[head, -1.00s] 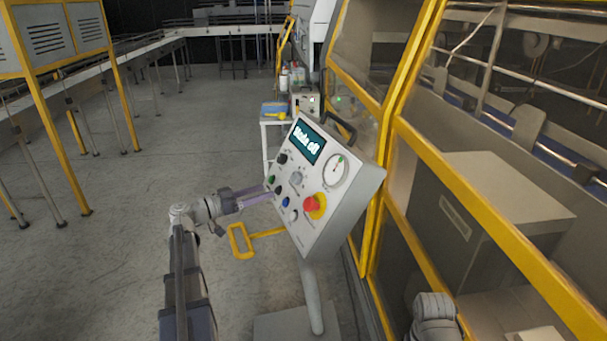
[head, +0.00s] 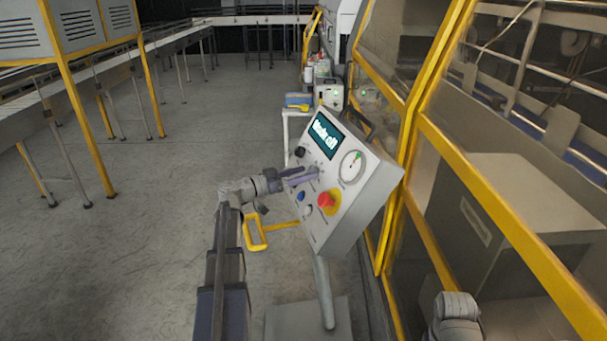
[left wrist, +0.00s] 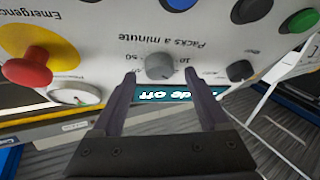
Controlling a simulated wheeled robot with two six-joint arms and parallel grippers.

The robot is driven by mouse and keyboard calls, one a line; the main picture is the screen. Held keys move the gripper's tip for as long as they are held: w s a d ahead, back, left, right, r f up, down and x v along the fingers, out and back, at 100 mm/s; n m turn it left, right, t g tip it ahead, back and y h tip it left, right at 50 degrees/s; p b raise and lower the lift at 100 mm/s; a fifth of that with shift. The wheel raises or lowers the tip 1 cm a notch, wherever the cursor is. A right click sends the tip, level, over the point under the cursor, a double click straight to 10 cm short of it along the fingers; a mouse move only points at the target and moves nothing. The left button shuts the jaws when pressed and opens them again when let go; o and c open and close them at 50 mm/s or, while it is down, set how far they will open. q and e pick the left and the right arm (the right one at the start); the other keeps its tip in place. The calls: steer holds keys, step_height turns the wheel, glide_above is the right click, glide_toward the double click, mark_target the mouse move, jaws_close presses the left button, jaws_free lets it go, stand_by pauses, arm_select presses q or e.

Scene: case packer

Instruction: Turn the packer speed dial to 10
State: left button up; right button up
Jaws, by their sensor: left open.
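The packer control panel (head: 340,222) is a tilted grey box on a post. Its speed dial is a small grey knob, labelled "Packs a minute", with 10 and 50 marked beside it. In the left wrist view, which shows the panel upside down, the dial (left wrist: 159,66) appears between my two fingertips, with a gap on each side. Its pointer is too small to read. My left gripper (head: 306,176) is open at the panel face, and its fingers also show in the left wrist view (left wrist: 160,76). Whether the fingers reach around the dial is unclear. My right gripper is out of view.
A red emergency button (head: 326,200) on yellow, a round gauge (head: 352,167), a screen (head: 325,136) and black, blue and green buttons crowd the dial. A yellow-framed machine guard (head: 400,150) stands right. Open floor (head: 130,250) lies left.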

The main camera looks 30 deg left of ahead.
arm_select(q)
steer(key=shift+w+d, duration=0.2)
steer(key=shift+w, duration=0.15)
steer(key=shift+c, duration=0.3)
jaws_close()
